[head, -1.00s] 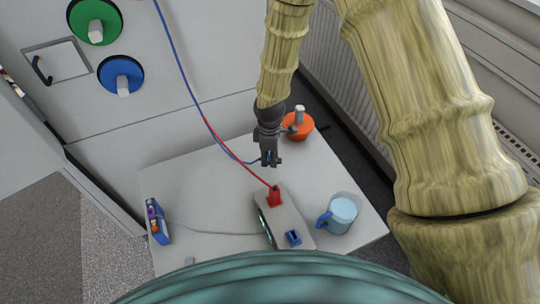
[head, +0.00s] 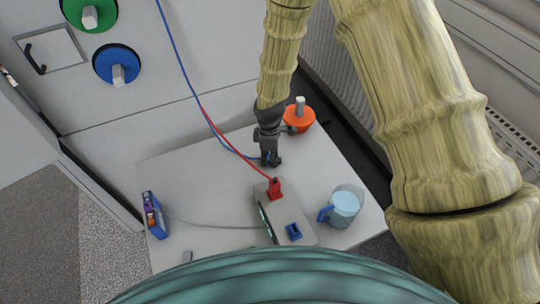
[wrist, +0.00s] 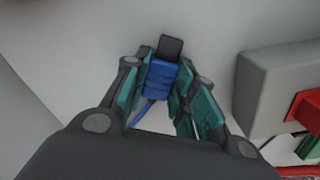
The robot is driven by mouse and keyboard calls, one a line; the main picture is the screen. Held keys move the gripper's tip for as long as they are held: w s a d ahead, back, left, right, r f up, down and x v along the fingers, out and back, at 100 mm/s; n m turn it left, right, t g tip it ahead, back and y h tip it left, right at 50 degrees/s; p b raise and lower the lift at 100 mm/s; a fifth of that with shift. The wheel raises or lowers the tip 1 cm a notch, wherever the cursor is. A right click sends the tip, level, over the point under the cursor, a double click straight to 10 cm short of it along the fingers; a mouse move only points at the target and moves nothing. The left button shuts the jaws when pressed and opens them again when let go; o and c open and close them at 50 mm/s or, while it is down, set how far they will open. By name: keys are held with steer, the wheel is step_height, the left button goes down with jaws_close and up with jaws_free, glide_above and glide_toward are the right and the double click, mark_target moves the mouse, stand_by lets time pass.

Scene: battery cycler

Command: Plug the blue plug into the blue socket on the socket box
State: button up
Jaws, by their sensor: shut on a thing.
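My gripper (head: 270,160) is above the table, just behind the socket box (head: 262,205). In the wrist view my gripper (wrist: 160,85) is shut on the blue plug (wrist: 160,78), whose dark tip points away from the palm. In the head view the plug is mostly hidden by the fingers; a blue cable runs to it from the upper left. The blue socket (head: 293,232) is at the near end of the box's top. A red plug (head: 274,188) sits in the far end of the box. The grey box (wrist: 275,85) also shows at the right of the wrist view.
A clear mug with a blue handle (head: 343,207) stands right of the box. An orange round object with a grey post (head: 299,117) is behind my gripper. A small blue box (head: 153,214) is at the table's left. The table's left middle (head: 200,180) is mostly clear.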

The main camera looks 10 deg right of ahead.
steer(key=o, duration=1)
step_height(320, 180, up, 12)
